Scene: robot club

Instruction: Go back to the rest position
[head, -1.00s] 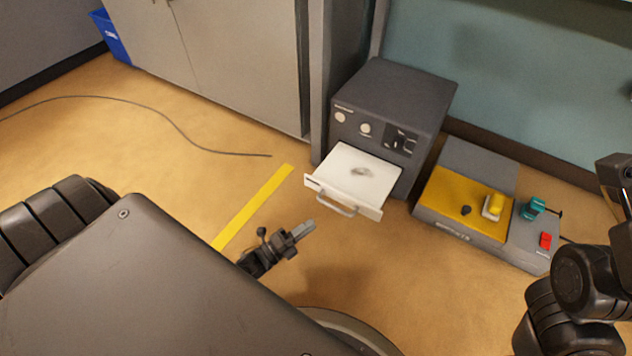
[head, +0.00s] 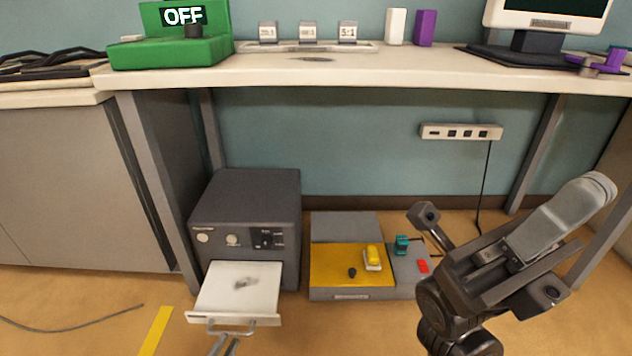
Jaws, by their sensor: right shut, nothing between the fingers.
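My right gripper (head: 577,212) is raised at the right of the head view, pointing up and right, shut with nothing between its fingers. It is in front of the floor and wall, apart from any object. My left gripper (head: 223,346) shows only its fingertips at the bottom edge, just below the handle (head: 236,323) of the pulled-out white drawer (head: 262,300). I cannot tell whether they touch the handle or how far they are open. The drawer belongs to a dark grey cabinet (head: 245,190) on the floor and has a grey smudge on it.
A grey unit (head: 345,226) with a yellow panel, yellow block, teal part and red button stands beside the cabinet. A white-topped bench (head: 400,72) above holds a green OFF box (head: 170,52) and a monitor (head: 548,15). A power strip (head: 461,132) hangs on the wall.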

